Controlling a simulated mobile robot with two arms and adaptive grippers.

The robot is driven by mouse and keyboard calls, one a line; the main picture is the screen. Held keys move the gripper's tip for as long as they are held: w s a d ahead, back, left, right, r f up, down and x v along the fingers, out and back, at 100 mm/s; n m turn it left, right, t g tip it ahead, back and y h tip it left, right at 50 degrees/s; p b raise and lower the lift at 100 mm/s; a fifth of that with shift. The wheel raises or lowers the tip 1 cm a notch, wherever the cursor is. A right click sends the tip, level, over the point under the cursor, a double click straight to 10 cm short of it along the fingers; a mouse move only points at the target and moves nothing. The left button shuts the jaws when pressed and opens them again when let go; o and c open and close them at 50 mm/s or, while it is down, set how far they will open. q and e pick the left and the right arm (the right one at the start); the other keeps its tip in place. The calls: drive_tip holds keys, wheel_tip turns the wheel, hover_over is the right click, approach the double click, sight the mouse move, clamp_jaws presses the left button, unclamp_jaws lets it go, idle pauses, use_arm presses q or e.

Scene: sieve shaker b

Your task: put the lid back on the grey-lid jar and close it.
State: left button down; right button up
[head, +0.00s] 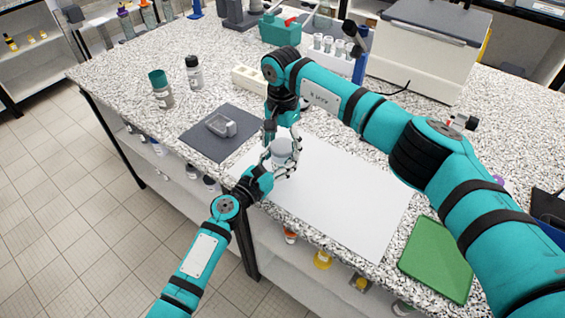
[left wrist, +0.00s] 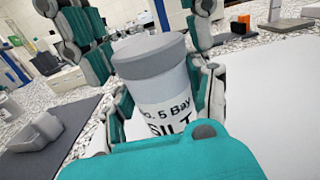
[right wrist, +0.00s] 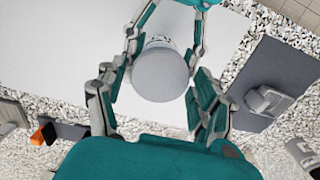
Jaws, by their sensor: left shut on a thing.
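The jar (left wrist: 170,95) is pale with a label reading "No. 5 Bay" and "SILT". It stands upright, and it also shows in the head view (head: 280,160). Its grey lid (left wrist: 150,54) sits level on top; I cannot tell how tightly. My left gripper (head: 272,168) is shut around the jar's body from the front left. My right gripper (head: 284,132) points down from above. In the right wrist view its fingers (right wrist: 158,88) are spread on both sides of the round lid (right wrist: 160,74), with gaps showing.
A white sheet (head: 340,200) lies under and right of the jar. A dark mat (head: 200,142) with a grey dish (head: 220,124) is to the left. A teal-capped bottle (head: 161,90) and a black-capped bottle (head: 194,74) stand behind. A green mat (head: 438,258) lies at the right.

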drive_tip(key=shift+o, duration=0.5)
drive_tip(key=shift+r, duration=2.25)
drive_tip(key=shift+o, duration=0.3)
drive_tip(key=o, duration=0.4)
wheel_tip(320, 180, up, 12)
